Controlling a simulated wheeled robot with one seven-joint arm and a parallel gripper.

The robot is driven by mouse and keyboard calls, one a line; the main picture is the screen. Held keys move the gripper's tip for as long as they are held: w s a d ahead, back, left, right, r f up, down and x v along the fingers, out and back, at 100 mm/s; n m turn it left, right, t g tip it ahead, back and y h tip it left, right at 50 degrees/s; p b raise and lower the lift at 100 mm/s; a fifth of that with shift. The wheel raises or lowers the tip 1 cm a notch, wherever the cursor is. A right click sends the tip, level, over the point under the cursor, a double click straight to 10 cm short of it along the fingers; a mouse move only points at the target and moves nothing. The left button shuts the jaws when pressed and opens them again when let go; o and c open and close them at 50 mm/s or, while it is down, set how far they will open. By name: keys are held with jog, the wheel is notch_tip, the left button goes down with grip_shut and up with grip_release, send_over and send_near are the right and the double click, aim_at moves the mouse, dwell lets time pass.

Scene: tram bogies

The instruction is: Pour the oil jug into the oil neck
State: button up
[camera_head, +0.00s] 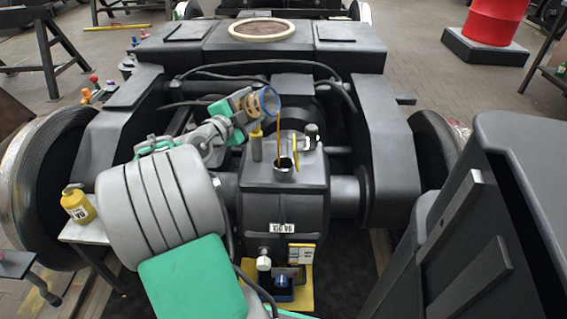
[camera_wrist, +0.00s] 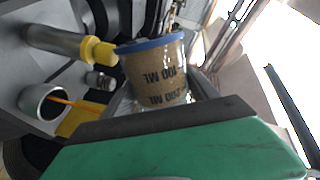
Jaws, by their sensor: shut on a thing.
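The oil jug (camera_head: 262,103) has a blue rim and clear sides with amber contents. It is tilted toward the right in the head view, above and left of the oil neck. Its printed side shows in the wrist view (camera_wrist: 158,80). A thin amber stream (camera_head: 279,133) falls from its rim to the oil neck (camera_head: 284,172), a short open metal tube on top of the gearbox. The neck also shows in the wrist view (camera_wrist: 45,104), with the stream reaching its mouth. My gripper (camera_head: 243,106) is shut on the jug. The oil level inside the neck is hidden.
A yellow flap (camera_head: 295,152) stands at the neck, and a post with a yellow top (camera_head: 256,145) is left of it. The dark gearbox (camera_head: 288,205) carries a label. A yellow can (camera_head: 77,205) stands on a side table at left. Bogie beams flank both sides.

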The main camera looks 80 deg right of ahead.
jog(key=shift+s+f+m, duration=0.1)
jog(key=shift+f+m, duration=0.4)
jog(key=shift+m, duration=0.3)
dwell(2.2)
jog(key=shift+s+a+r+m+t+b, duration=0.1)
jog(key=shift+s+r+m+t+b, duration=0.55)
jog(key=shift+b, duration=1.05)
dwell(0.6)
jog(key=shift+s+f+m+b, duration=0.2)
jog(key=shift+m+b, duration=0.85)
jog(key=shift+b, duration=1.9)
